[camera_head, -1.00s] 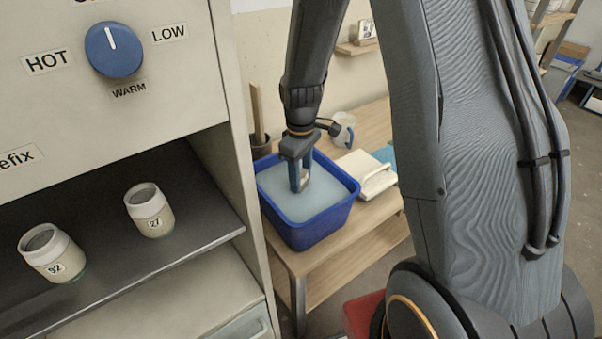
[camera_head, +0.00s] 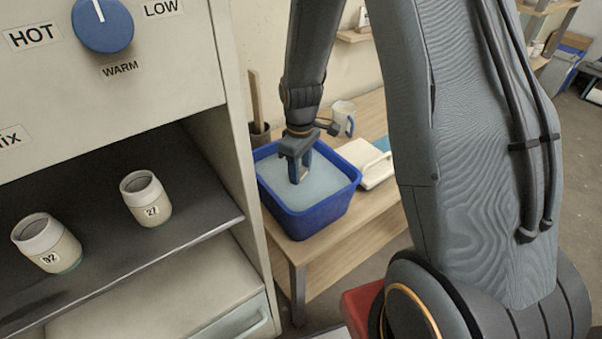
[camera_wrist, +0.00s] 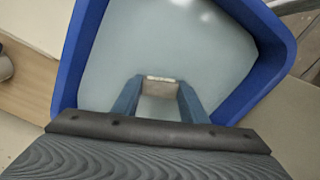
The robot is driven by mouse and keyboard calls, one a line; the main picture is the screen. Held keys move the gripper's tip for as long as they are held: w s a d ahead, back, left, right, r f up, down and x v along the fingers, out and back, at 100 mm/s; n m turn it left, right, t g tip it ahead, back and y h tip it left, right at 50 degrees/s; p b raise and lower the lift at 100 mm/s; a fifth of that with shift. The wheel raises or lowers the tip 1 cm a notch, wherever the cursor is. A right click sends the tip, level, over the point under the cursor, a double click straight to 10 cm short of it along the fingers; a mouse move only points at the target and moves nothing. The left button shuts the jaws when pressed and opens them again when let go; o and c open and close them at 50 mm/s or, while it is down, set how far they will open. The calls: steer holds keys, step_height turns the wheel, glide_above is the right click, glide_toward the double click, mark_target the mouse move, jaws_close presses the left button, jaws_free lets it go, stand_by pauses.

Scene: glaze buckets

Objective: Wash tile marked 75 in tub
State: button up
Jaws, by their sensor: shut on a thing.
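The blue tub (camera_head: 330,210), full of cloudy pale water (camera_head: 325,180), stands on a wooden bench. My gripper (camera_head: 297,178) points down into the tub, its blue fingers reaching the water. In the wrist view my gripper (camera_wrist: 160,86) is shut on a small pale tile (camera_wrist: 161,79), seen nearly edge-on between the fingertips. The tile's lower part is hidden in the water or by the angle. No number can be read on it.
A cabinet with a dial (camera_head: 103,24) stands on the left. Jars marked 92 (camera_head: 48,243) and 27 (camera_head: 146,197) sit on its shelf.

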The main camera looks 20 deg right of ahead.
steer(key=shift+a, duration=0.1)
steer(key=shift+a, duration=0.45)
steer(key=shift+d, duration=0.15)
steer(key=shift+d+p, duration=0.4)
steer(key=shift+d, duration=0.65)
steer(key=shift+a, duration=0.1)
steer(key=shift+a, duration=1.15)
steer(key=shift+d, duration=0.1)
